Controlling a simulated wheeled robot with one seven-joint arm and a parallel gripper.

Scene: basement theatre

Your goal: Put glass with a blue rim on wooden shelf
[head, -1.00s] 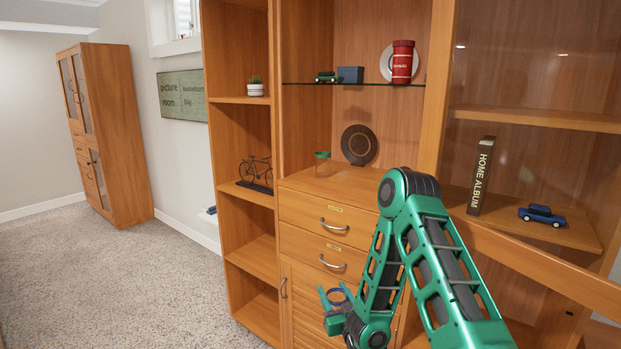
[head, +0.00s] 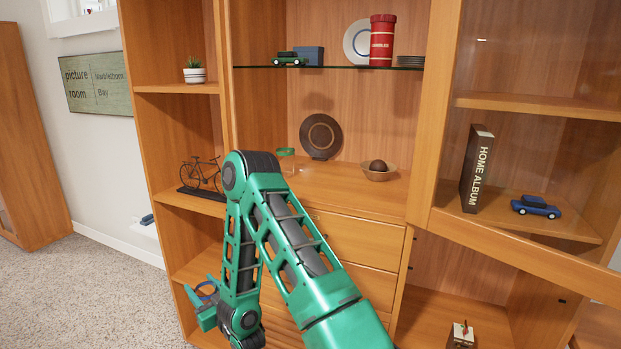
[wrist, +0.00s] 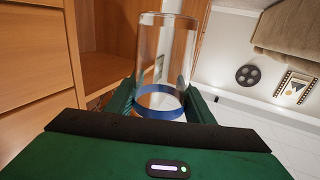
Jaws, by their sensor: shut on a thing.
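The clear glass (wrist: 165,50) with a blue rim (wrist: 160,108) is between the fingers of my gripper (wrist: 160,100) in the wrist view. My gripper is shut on it near the blue rim. Wooden shelves in the left column hold a plant (head: 194,70) and a bicycle model (head: 201,174). A right-hand wooden shelf (head: 560,232) holds a book (head: 477,168) and blue car (head: 535,207).
A green-rimmed glass (head: 286,160), dark plate (head: 321,136) and bowl (head: 378,171) stand on the central counter. The glass shelf (head: 340,68) above holds a red canister (head: 382,40) and other items. An open cabinet door frame (head: 520,255) crosses the right side. Carpet (head: 105,295) is clear at left.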

